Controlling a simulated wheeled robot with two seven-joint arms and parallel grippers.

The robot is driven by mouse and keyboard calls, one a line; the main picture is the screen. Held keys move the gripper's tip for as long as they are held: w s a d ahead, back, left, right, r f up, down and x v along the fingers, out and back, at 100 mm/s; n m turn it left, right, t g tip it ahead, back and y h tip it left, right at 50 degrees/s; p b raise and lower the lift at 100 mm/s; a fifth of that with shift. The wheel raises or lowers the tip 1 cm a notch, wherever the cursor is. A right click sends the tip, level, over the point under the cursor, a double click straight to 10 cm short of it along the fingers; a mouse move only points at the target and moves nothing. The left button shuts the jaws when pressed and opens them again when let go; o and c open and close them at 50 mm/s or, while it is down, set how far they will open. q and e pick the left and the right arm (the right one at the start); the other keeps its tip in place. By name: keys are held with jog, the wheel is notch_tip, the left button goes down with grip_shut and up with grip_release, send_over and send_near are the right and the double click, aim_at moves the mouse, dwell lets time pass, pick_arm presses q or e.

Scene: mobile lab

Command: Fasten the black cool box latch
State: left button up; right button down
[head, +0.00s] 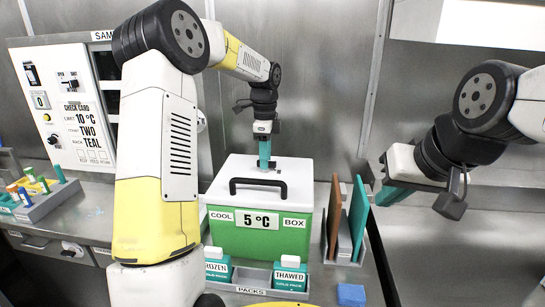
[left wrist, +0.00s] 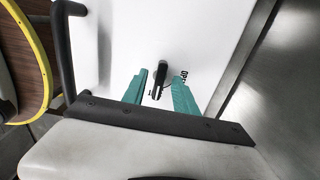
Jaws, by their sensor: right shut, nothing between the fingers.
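The cool box (head: 250,236) is green with a white lid (head: 225,176) and reads "5 °C". In the left wrist view the small black latch (left wrist: 160,74) stands on the white lid, with small dark lettering beside it. My left gripper (head: 264,160) points down over the back part of the lid. In the left wrist view its teal fingers are apart, one on each side of the latch. I cannot tell whether they touch it. In the head view the fingers mostly hide the latch. My right gripper (head: 386,194) is shut and empty, right of the box.
A black handle (head: 258,187) rises from the lid in front of my left gripper. Brown and teal panels (head: 357,215) stand in a rack to the right. Cold packs (head: 290,272) sit in a tray in front. A tube rack (head: 38,196) is far left.

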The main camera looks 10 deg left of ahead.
pick_arm(q)
notch_tip(320, 180, up, 8)
jog(key=shift+f, duration=0.2)
jog(key=shift+r, duration=0.1)
dwell(0.3)
